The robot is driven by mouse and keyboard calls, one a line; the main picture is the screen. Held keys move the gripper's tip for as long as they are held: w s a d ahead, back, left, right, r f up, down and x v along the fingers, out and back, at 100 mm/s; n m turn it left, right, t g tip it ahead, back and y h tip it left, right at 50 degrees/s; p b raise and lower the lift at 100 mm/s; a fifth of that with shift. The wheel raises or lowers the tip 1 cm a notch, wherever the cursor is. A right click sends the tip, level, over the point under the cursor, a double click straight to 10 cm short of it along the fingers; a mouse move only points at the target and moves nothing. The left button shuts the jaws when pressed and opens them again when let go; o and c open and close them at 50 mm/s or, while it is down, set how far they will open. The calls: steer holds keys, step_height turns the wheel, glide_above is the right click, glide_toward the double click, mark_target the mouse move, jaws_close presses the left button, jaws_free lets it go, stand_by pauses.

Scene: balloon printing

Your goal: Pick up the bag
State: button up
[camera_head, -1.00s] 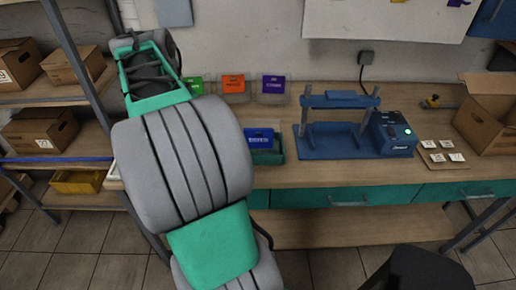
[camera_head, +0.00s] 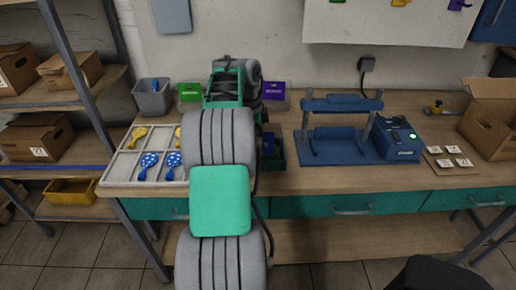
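No gripper fingers show; my arm's grey and green links fill the left middle and hide what lies behind them. A small blue packet (camera_head: 268,144), perhaps the bag, sits in a dark green tray (camera_head: 278,160) on the workbench, partly hidden by my arm. At the back stand a green packet (camera_head: 190,91) and a purple packet (camera_head: 273,88) in clear holders. I cannot tell which of these the task calls the bag.
A white divided tray (camera_head: 117,172) holds yellow and blue balloons at left. A grey bin (camera_head: 153,102) stands behind it. A blue press (camera_head: 345,145) stands right of the green tray, with an open cardboard box (camera_head: 487,122) at far right. Bench space right of centre front is clear.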

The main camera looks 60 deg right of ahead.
steer(key=shift+c, duration=0.3)
jaws_close()
stand_by(0.3)
